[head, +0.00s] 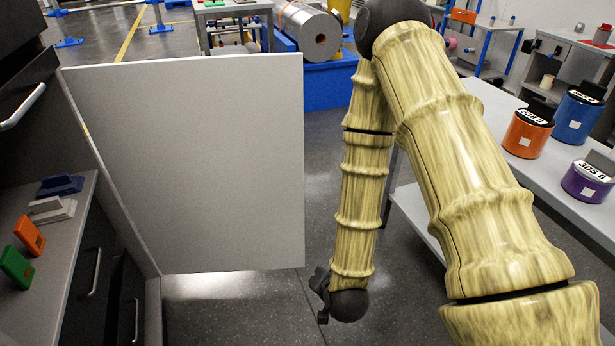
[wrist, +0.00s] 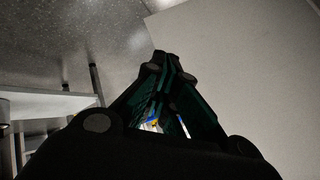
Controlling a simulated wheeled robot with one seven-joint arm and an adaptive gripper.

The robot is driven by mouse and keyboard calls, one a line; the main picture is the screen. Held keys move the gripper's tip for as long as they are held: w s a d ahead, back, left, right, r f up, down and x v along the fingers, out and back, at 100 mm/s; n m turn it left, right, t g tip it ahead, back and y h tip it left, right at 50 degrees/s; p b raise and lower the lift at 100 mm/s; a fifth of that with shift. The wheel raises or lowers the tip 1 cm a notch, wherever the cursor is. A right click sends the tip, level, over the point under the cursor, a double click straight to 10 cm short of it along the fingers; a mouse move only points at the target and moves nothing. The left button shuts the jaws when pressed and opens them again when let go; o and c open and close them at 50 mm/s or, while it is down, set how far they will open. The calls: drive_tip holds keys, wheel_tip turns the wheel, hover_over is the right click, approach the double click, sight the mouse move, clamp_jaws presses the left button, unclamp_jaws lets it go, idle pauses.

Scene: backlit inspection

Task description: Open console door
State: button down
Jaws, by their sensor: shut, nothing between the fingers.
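The console door (head: 195,165) is a large pale flat panel. It stands swung out from the dark console (head: 25,60) on the left, with the inside of the console open to view. The door also fills the right part of the wrist view (wrist: 250,70). My gripper (wrist: 168,62) shows in the wrist view with its dark green-black fingers together and nothing between them. It is close to the door's edge in that picture; I cannot tell if they touch. In the head view the gripper itself is mostly hidden behind the dark wrist end, right of the door.
A console shelf holds green (head: 17,267), orange (head: 29,235), grey (head: 52,209) and blue (head: 60,185) items. On the right, a grey table (head: 490,120) bears orange (head: 528,134), blue (head: 578,118) and purple (head: 587,182) canisters. Floor (head: 240,310) is clear below the door.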

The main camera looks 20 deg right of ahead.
drive_tip(key=w+d+r+m+t+h+b, duration=0.15)
drive_tip(key=w+r+m+t+b, duration=0.35)
drive_tip(key=r, duration=0.5)
drive_tip(key=w+r+m+t+h+b, duration=0.3)
drive_tip(key=w+r+m, duration=0.35)
drive_tip(key=r, duration=0.35)
drive_tip(key=b+x, duration=0.4)
drive_tip(key=x, duration=0.9)
drive_tip(key=shift+w, duration=0.25)
